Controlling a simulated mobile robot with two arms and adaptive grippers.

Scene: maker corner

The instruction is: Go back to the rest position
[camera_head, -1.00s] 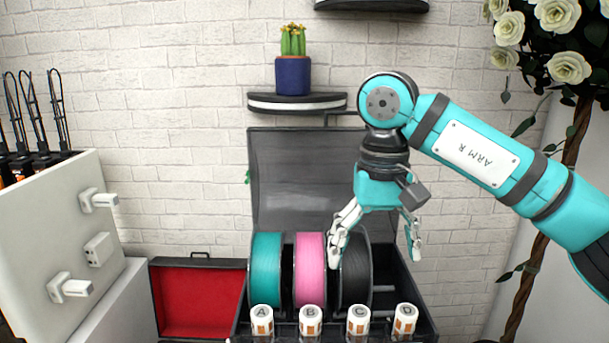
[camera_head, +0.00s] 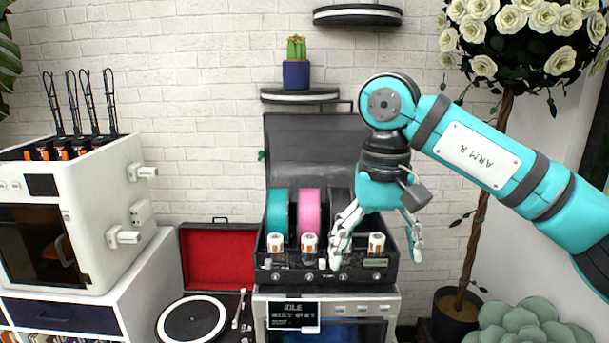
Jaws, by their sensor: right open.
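My right gripper (camera_head: 377,258) is open, with its fingers spread and pointing down. It hangs in front of the right part of an open black spool box (camera_head: 285,262), and I see nothing held between its fingers. My teal right arm (camera_head: 470,155), marked "ARM R", comes in from the right edge. My left gripper is not in view.
The box holds a teal spool (camera_head: 278,212), a pink spool (camera_head: 310,208) and a partly hidden black one, behind white canisters (camera_head: 278,243). A printer (camera_head: 90,215), turntable (camera_head: 190,322), potted rose tree (camera_head: 456,312) and succulent (camera_head: 525,325) stand around it.

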